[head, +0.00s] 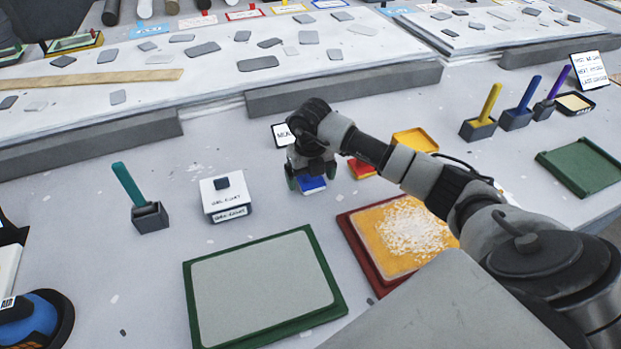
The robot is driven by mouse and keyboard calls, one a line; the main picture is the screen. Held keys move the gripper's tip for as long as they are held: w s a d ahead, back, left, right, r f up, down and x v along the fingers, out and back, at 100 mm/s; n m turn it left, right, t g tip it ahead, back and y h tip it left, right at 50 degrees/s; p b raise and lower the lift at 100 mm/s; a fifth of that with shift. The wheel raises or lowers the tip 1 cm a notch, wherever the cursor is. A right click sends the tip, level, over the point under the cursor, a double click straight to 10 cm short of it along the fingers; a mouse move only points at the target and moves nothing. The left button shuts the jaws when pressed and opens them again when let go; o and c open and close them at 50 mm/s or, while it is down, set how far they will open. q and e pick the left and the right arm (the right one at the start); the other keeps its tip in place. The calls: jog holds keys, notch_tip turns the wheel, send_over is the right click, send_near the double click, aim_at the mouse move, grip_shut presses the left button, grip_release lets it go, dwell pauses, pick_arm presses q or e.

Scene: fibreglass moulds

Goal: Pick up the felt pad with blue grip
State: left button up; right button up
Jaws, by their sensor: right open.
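The felt pad with blue grip (312,185) lies on the grey table near the middle of the head view. Its blue top and pale lower edge show; its back part is hidden by my gripper. My right gripper (311,179) is open and points down over the pad. Its fingers are to the left and right of the blue grip. I cannot tell whether they touch it. My left gripper is not in view.
A red pad (360,168) lies close to the right. A white box (225,198) and a dark holder with a teal handle (150,216) stand left. A green-framed tray (338,306) and a red-framed tray (349,226) lie in front. A stone ledge (330,92) runs behind.

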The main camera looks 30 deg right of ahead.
jog(key=c, duration=1)
jog(key=shift+r, duration=0.1)
jog(key=shift+r, duration=0.55)
notch_tip(320, 180, up, 3)
jog(key=shift+f+b, duration=0.15)
jog(key=shift+b, duration=0.15)
jog(key=s+d+r, duration=0.2)
jog(key=d, duration=0.1)
jog(key=s+d+r+b, duration=0.1)
jog(key=s+d+r, duration=0.1)
jog(key=s, duration=0.1)
jog(key=s+d+r, duration=0.3)
jog(key=shift+d+b, duration=0.3)
jog(key=shift+b, duration=0.05)
jog(key=shift+w, duration=0.1)
